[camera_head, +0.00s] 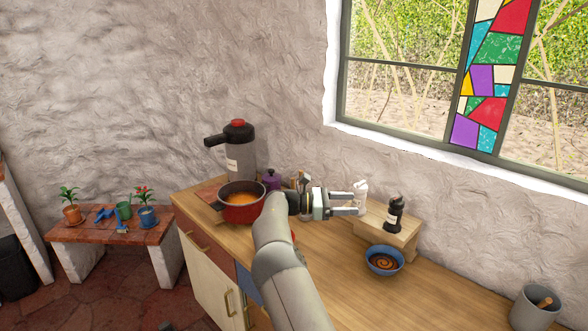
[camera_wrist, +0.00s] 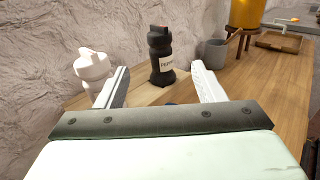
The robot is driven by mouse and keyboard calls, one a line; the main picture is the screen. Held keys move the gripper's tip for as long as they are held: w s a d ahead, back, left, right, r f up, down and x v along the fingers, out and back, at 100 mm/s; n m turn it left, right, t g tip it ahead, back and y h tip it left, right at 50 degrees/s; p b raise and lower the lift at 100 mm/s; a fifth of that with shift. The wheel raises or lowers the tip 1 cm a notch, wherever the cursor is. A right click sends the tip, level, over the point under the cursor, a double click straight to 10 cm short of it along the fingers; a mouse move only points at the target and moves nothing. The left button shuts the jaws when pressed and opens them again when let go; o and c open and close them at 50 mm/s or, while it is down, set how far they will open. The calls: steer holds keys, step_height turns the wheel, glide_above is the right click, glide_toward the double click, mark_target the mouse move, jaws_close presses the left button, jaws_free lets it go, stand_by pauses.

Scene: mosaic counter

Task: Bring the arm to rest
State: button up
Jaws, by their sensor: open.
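My gripper (camera_head: 352,203) reaches out to the right over the counter (camera_head: 455,290), near the wooden riser (camera_head: 408,238). It is open, and in the wrist view its two fingers (camera_wrist: 160,68) stand wide apart with nothing held between them. A white shaker (camera_head: 361,190) is by the fingertips; in the wrist view it stands just outside the left finger (camera_wrist: 92,65). A black pepper shaker (camera_head: 394,215) stands upright on the riser; in the wrist view it shows beyond the gap between the fingers (camera_wrist: 160,50). Whether a finger touches the white shaker I cannot tell.
A red pot (camera_head: 240,212) of orange soup and a grey dispenser (camera_head: 240,155) stand at the counter's left end. A blue bowl (camera_head: 384,262) sits before the riser. A grey cup (camera_head: 534,308) is at the far right. Bare counter lies between bowl and cup.

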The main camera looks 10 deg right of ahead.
steer(key=s+d+r+m+y, duration=0.1)
steer(key=s+d+m+y, duration=0.1)
steer(key=s+m+y, duration=0.3)
steer(key=s+d+m+y, duration=0.1)
steer(key=s+d+y, duration=0.15)
steer(key=s, duration=0.55)
steer(key=s+a+f+m+t+y, duration=0.1)
steer(key=s+a+m+y, duration=0.2)
steer(key=s+a, duration=0.3)
steer(key=s+a+f+m+t+y, duration=0.1)
steer(key=s+a, duration=0.6)
steer(key=s, duration=0.8)
steer(key=s+a+f+m+t+y, duration=0.1)
steer(key=s+a+m+t+y, duration=0.1)
steer(key=s+a+m+y, duration=0.4)
steer(key=s+a, duration=0.1)
steer(key=s, duration=0.3)
steer(key=shift+s, duration=0.35)
